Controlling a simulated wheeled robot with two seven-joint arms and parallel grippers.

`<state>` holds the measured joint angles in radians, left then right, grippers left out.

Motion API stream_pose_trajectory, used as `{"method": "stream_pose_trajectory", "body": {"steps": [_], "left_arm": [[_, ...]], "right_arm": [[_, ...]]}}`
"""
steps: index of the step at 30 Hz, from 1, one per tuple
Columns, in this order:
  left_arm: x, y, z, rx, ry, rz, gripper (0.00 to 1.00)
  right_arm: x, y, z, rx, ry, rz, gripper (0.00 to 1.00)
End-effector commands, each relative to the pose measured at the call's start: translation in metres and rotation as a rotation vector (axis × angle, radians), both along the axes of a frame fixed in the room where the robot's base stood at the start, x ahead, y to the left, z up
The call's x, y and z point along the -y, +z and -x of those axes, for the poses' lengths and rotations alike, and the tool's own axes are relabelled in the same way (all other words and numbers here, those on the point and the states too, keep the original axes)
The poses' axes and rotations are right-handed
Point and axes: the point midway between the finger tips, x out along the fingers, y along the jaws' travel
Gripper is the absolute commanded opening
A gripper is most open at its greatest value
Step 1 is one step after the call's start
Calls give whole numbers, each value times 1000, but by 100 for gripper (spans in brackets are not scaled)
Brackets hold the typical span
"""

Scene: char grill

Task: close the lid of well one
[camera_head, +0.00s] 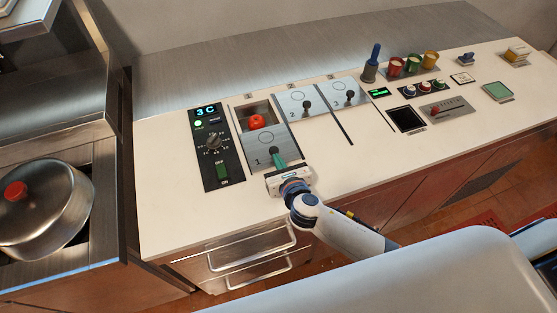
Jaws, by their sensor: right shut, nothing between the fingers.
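The lid of well one (259,150) is a grey metal plate marked 1. It lies slid toward the counter's front, so the well (256,112) behind it is open and a red tomato-like item (256,121) shows inside. My right gripper (279,168) is shut with nothing held, at the front part of the lid beside its green-looking handle (278,157). Whether it touches the handle I cannot tell. My left gripper is not in view.
Two closed lids (301,101) with black knobs sit to the right of well one. A black control panel (214,145) reading 3C is on the left. Coloured cups (412,65) stand at the back right. A pot (45,205) sits far left. Front counter is clear.

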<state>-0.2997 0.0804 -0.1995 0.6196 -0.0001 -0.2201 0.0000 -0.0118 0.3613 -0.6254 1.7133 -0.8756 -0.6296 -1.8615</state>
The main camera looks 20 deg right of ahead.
Motion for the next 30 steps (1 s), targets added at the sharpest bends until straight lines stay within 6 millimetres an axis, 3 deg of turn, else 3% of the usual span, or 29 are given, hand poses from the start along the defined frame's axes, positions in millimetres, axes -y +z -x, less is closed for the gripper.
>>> {"method": "stream_pose_trajectory", "body": {"steps": [5,15,21,30], "left_arm": [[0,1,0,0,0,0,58],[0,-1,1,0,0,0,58],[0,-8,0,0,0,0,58],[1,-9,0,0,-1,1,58]], "right_arm": [[0,1,-12,2,0,0,0],[-3,0,-99,4,0,2,0],[-5,-1,-138,2,-1,1,0],[-5,2,-149,3,0,-1,0]]}}
